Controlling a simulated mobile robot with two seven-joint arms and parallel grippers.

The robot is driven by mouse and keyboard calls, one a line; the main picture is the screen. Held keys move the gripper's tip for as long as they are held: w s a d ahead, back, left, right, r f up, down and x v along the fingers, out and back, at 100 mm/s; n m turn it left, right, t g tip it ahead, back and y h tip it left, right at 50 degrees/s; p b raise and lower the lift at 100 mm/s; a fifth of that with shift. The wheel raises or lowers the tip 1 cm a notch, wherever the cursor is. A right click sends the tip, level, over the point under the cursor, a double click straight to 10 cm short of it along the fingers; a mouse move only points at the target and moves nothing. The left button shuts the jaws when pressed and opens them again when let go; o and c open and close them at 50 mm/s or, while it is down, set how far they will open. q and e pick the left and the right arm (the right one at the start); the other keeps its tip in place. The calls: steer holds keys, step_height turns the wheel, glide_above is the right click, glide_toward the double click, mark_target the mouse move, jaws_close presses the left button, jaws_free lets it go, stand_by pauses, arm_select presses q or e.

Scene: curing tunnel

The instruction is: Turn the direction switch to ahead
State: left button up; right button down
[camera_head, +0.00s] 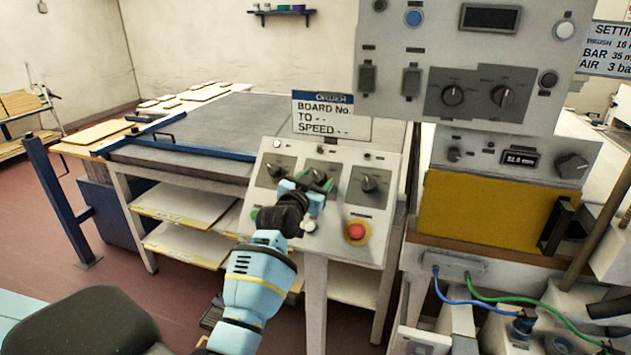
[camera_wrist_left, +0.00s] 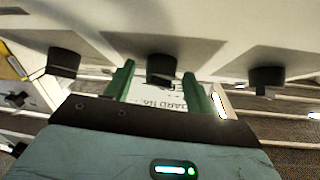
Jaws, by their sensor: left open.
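A sloped grey control panel (camera_head: 380,210) carries three dark rotary knobs in a row. The left knob (camera_head: 275,170) and right knob (camera_head: 369,184) show clearly in the head view; the middle one is partly hidden by my gripper. The labels are too small to read, so I cannot tell which knob is the direction switch. My left gripper (camera_head: 316,180) is open at the middle knob. In the left wrist view, its two green fingers (camera_wrist_left: 158,76) stand on either side of the middle knob (camera_wrist_left: 162,66), with gaps visible. My right gripper is not in view.
A red emergency button (camera_head: 356,232) sits low on the panel, right of my gripper. A large cabinet with dials (camera_head: 470,90) is on the right, a grey-topped table (camera_head: 235,125) behind on the left.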

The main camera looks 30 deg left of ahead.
arm_select(q)
steer(key=shift+c, duration=0.3)
steer(key=c, duration=0.9)
